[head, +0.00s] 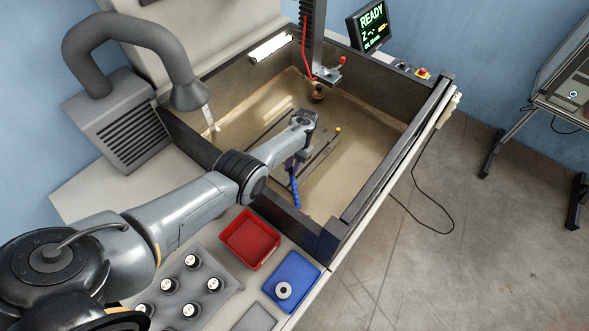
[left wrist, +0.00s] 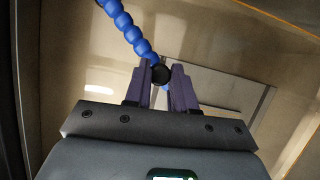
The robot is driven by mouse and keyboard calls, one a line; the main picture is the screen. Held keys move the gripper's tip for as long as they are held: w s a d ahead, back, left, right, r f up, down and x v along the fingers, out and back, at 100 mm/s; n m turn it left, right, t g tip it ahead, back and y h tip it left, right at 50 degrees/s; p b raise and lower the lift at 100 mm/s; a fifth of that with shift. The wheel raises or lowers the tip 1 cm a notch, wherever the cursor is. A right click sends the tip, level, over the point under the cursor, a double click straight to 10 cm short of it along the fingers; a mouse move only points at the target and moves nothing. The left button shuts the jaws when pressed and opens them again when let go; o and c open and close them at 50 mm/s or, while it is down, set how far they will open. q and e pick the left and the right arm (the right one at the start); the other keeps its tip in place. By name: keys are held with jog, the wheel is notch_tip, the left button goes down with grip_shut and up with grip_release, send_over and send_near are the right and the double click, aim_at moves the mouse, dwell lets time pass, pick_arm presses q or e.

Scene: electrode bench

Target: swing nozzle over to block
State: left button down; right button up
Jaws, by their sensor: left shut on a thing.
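The nozzle is a blue segmented hose (head: 295,192) rising inside the tank near its front wall. My left gripper (head: 292,166) reaches down into the tank at the hose's upper end. In the left wrist view the blue hose (left wrist: 128,29) runs from the top left to a dark round end (left wrist: 161,75) between the purple fingers. The left gripper (left wrist: 162,78) is shut on the nozzle there. I cannot make out the block; my gripper and wrist cover part of the tank middle. My right gripper is not in view.
The tank has dark walls (head: 382,197) around a tan floor (head: 365,150). A machine head (head: 318,92) hangs at the back. Dark rails (head: 322,160) lie beside my gripper. A red tray (head: 250,240) and a blue tray (head: 307,271) stand in front, outside the tank.

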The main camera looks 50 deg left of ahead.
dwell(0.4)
pick_arm(q)
jog(key=c, duration=0.9)
grip_release()
jog(key=shift+w+d, duration=0.1)
jog(key=shift+w, duration=0.1)
jog(key=shift+c, duration=0.2)
jog(key=shift+r, duration=0.4)
jog(key=p+v, duration=0.1)
jog(key=v, duration=0.9)
jog(key=shift+w+f, duration=0.1)
jog(key=shift+w, duration=0.05)
